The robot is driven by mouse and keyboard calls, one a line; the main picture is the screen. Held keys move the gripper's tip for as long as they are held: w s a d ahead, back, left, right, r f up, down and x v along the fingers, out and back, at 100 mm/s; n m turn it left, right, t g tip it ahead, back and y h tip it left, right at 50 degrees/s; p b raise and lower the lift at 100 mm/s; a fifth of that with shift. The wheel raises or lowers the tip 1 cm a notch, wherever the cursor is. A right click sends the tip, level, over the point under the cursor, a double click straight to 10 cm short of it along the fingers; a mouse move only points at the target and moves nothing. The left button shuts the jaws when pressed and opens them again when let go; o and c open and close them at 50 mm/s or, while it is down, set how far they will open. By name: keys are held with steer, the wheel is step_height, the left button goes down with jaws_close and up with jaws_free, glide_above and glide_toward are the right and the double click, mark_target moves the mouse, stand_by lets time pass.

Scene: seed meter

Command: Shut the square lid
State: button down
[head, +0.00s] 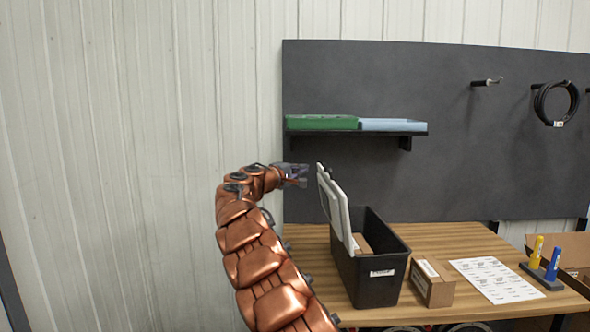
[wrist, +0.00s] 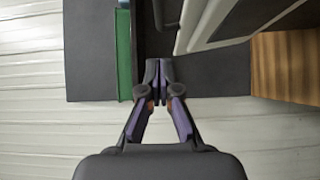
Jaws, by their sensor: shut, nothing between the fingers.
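A pale grey-white lid (head: 336,207) stands raised, slightly tilted, along the left side of a black bin (head: 374,275). The bin is open at the top, and a brown box shows inside it. My gripper (head: 303,176) is shut and empty, just left of the lid's upper end, with a small gap between them in the head view. In the wrist view my gripper (wrist: 158,66) has its fingertips together, and the lid (wrist: 205,18) shows at the upper right, apart from the fingers. Where the lid joins the bin is not clear.
A small carton (head: 432,283), a label sheet (head: 495,280) and a marker stand (head: 545,276) are on the wooden table (head: 440,238) right of the bin. A wall shelf (head: 350,133) holding a green box (head: 322,122) and a blue box (head: 393,125) is behind.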

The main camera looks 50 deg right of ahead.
steer(key=s+d+p, duration=0.2)
steer(key=s+d, duration=0.1)
steer(key=d, duration=0.2)
steer(key=shift+d, duration=0.2)
steer(key=shift+f, duration=0.1)
steer(key=shift+s, duration=0.1)
stand_by(0.5)
